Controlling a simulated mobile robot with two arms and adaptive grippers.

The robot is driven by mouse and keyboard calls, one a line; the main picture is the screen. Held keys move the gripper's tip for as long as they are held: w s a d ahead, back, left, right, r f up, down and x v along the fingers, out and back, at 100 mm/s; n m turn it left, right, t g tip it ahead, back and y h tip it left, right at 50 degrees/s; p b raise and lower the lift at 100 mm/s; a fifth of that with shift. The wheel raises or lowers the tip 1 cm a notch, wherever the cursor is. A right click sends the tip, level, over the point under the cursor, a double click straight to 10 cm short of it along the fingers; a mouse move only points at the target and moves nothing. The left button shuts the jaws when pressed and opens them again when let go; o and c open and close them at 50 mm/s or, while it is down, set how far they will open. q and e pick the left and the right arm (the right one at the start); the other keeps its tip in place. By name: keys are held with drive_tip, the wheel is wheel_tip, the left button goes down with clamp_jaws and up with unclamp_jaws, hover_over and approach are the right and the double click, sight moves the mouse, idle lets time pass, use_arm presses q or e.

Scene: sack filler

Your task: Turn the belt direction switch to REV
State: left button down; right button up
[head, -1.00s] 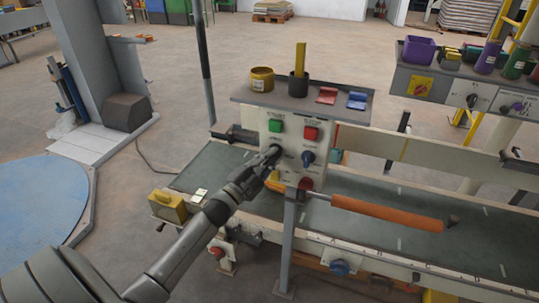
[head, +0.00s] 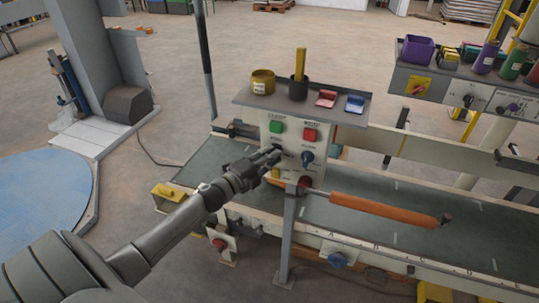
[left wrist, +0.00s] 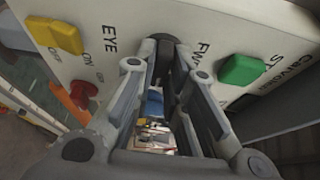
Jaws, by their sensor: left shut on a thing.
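The belt direction switch is a dark knob (left wrist: 172,62) on the white control panel (left wrist: 150,22), beside a partly covered label beginning "FW". My left gripper (left wrist: 172,80) is shut on this knob, one finger on each side of it. In the head view, my left gripper (head: 274,158) reaches the panel (head: 291,143) from the left, below the green button (head: 276,127), and hides most of the knob. The knob's exact pointing direction cannot be read. My right gripper is not in view.
Near the gripper are a red button (head: 310,135), a blue knob (head: 307,157), a red control (head: 305,182) and a yellow switch (left wrist: 55,36) marked EYE. A shelf (head: 300,103) with cups tops the panel. An orange roller (head: 384,208) juts right above the belt.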

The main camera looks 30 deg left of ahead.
use_arm(q)
drive_tip(key=shift+w+r, duration=0.1)
drive_tip(key=shift+r, duration=0.15)
drive_tip(key=c, duration=1.5)
unclamp_jaws()
drive_tip(key=shift+o, duration=0.2)
drive_tip(key=s+a, duration=0.1)
drive_tip(key=s, duration=1)
drive_tip(key=shift+s+a+f, duration=0.15)
drive_tip(key=shift+s+a, duration=0.2)
